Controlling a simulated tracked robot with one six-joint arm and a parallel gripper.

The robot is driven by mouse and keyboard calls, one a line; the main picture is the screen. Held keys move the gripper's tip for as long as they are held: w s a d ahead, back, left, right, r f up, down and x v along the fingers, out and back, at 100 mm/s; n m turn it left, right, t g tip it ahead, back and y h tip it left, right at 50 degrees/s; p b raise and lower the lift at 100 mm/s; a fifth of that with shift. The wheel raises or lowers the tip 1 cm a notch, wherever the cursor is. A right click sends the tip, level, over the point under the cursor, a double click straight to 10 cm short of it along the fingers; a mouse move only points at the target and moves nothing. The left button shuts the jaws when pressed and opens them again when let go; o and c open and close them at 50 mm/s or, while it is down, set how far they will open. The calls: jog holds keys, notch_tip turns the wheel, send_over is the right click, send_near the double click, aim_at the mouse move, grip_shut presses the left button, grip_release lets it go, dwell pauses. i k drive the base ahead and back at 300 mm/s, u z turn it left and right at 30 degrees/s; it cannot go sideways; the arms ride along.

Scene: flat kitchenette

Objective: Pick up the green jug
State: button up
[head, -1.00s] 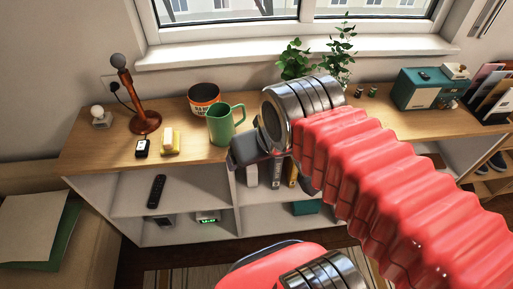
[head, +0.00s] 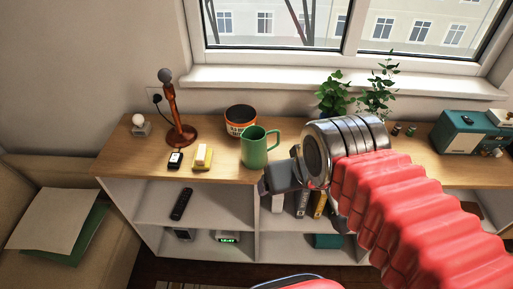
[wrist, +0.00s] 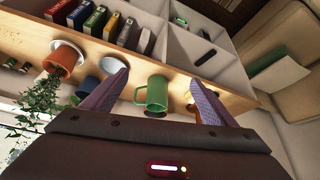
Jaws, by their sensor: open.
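The green jug (head: 254,151) stands upright on the wooden shelf top, its handle to the right in the head view. My gripper (head: 277,180) is open and empty, low and to the right of the jug in that view, near the shelf's front edge. In the wrist view the jug (wrist: 155,93) shows between the two spread fingers of my gripper (wrist: 159,78), with a gap on each side. I cannot tell how far the fingertips are from it.
An orange and dark bowl (head: 240,120) stands behind the jug. A yellow item (head: 203,157), a small black-and-white item (head: 175,160) and a brown lamp-like stand (head: 177,118) are to its left. A leafy plant (head: 335,95) and a teal box (head: 468,135) are to the right.

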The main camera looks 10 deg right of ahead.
aim_at(261, 145)
jog(key=k, duration=1.3)
jog(key=u, duration=0.5)
jog(key=i, duration=0.95)
jog(key=u, duration=0.5)
